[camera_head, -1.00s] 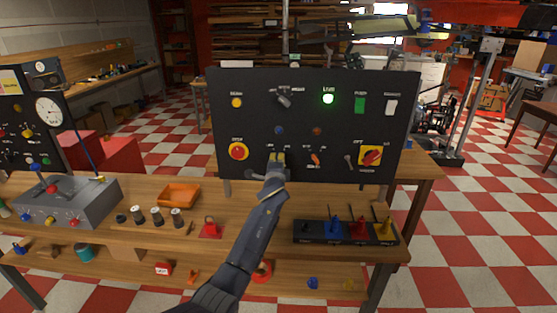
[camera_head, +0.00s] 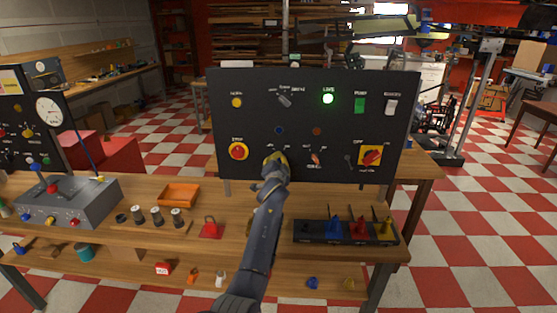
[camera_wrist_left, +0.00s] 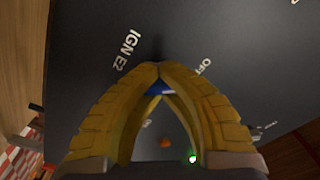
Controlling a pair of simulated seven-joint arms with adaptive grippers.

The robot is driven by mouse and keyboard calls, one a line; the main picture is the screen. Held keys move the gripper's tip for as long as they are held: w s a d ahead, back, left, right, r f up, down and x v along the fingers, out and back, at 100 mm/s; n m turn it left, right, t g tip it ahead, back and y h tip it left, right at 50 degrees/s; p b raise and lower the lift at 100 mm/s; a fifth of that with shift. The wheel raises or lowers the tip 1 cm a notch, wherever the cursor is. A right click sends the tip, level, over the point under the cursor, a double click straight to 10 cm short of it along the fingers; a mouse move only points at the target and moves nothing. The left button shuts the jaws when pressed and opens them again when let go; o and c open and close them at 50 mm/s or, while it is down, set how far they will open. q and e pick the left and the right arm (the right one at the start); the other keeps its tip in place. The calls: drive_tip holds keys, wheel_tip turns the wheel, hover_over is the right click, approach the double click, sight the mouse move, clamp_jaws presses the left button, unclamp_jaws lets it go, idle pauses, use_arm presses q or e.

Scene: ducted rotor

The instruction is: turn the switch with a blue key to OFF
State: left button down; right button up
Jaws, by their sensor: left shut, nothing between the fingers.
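The black panel (camera_head: 300,100) stands upright on the bench. My left gripper (camera_head: 275,157) is at its lower middle, its yellow fingers close to the panel face. In the left wrist view its fingertips (camera_wrist_left: 158,68) meet, shut, with a blue piece (camera_wrist_left: 158,88), likely the blue key, showing just behind them. Most of that piece is hidden, and in the head view the gripper covers the switch. The labels "IGN E2" (camera_wrist_left: 122,50) and "OFF" (camera_wrist_left: 204,66) lie either side of the fingertips. I cannot tell which way the key points. My right gripper is not in view.
A red stop button (camera_head: 238,152) is to the left, a red-and-yellow rotary switch (camera_head: 370,156) to the right. The green lamp (camera_head: 328,98) is lit. A key tray (camera_head: 308,238) stands on the bench.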

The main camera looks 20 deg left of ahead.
use_arm(q)
drive_tip(key=c, duration=2.1)
unclamp_jaws()
drive_tip(key=shift+s+a+f, duration=0.1)
drive_tip(key=shift+a+f, duration=0.1)
drive_tip(key=shift+a, duration=0.1)
drive_tip(key=shift+c, duration=0.2)
drive_tip(key=o, duration=1.2)
drive_tip(key=shift+a, duration=0.2)
drive_tip(key=shift+d+r, duration=0.1)
drive_tip(key=shift+d, duration=0.15)
drive_tip(key=shift+s+d, duration=0.2)
drive_tip(key=shift+s, duration=0.25)
drive_tip(key=v, duration=1.1)
